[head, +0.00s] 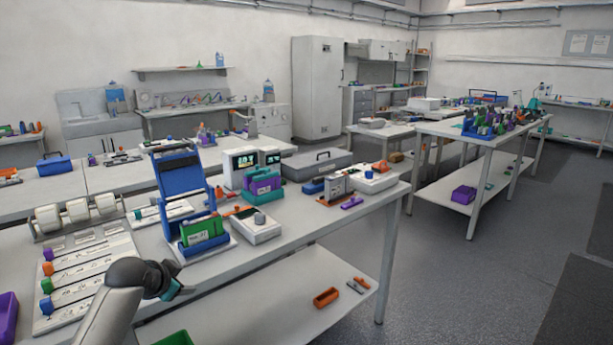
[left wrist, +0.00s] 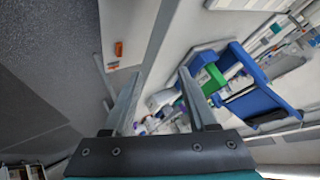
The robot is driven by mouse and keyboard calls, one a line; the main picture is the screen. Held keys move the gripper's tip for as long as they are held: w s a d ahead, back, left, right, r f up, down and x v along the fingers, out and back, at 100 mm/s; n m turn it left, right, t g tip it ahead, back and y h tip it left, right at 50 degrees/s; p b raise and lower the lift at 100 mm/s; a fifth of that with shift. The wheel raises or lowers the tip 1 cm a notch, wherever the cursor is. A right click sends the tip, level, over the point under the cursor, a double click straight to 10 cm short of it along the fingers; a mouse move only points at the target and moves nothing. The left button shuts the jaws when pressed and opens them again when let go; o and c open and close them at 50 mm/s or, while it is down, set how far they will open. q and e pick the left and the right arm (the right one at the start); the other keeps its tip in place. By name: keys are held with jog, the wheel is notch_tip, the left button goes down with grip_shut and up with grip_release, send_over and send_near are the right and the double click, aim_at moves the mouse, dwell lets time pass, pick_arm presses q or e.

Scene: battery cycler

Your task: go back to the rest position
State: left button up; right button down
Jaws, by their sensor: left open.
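My left gripper (head: 177,287) is over the front edge of the near bench in the head view, small and partly hidden by its own wrist. In the left wrist view its two fingers (left wrist: 157,98) stand apart with nothing between them. A blue holder (head: 183,185) with a green block (head: 203,232) in it stands on the bench beyond the gripper. The blue holder (left wrist: 262,90) and the green block (left wrist: 209,80) also show right of the fingers in the left wrist view, apart from them. My right gripper is in neither view.
The near bench (head: 285,240) also carries a white board with coloured knobs (head: 75,285), a purple and green block (head: 262,187) and a grey case (head: 316,164). An orange tray (head: 326,298) lies on the lower shelf. The grey floor (head: 470,270) at right is clear.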

pick_arm(q)
jog(key=w+a+r+n+t+y, duration=0.1)
jog(key=w+r+n+t, duration=0.35)
jog(key=r+t, duration=0.75)
jog(key=s+d+f+g, duration=0.15)
jog(key=f+g, duration=0.25)
jog(key=f, duration=0.5)
jog(key=s+f+g, duration=0.3)
jog(key=f, duration=0.6)
jog(key=s+d+f+g, duration=0.1)
jog(key=s+f+g, duration=0.1)
jog(key=s+f, duration=0.65)
jog(key=s+d+f+g, duration=0.25)
jog(key=s+f, duration=0.35)
jog(key=f, duration=0.6)
jog(key=s+d+f+g+h, duration=0.1)
jog(key=s+f+g, duration=0.1)
jog(key=s+f, duration=0.7)
jog(key=s+d+f+g, duration=0.25)
jog(key=s+f, duration=0.25)
jog(key=s, duration=0.7)
jog(key=s+d+f+g, duration=0.1)
jog(key=s+f+g, duration=0.1)
jog(key=s, duration=0.9)
jog(key=s+d+f+g, duration=0.1)
jog(key=s+f+g, duration=0.1)
jog(key=s, duration=0.8)
jog(key=shift+s+f+g, duration=0.3)
jog(key=shift+s+f, duration=0.1)
jog(key=shift+f, duration=0.15)
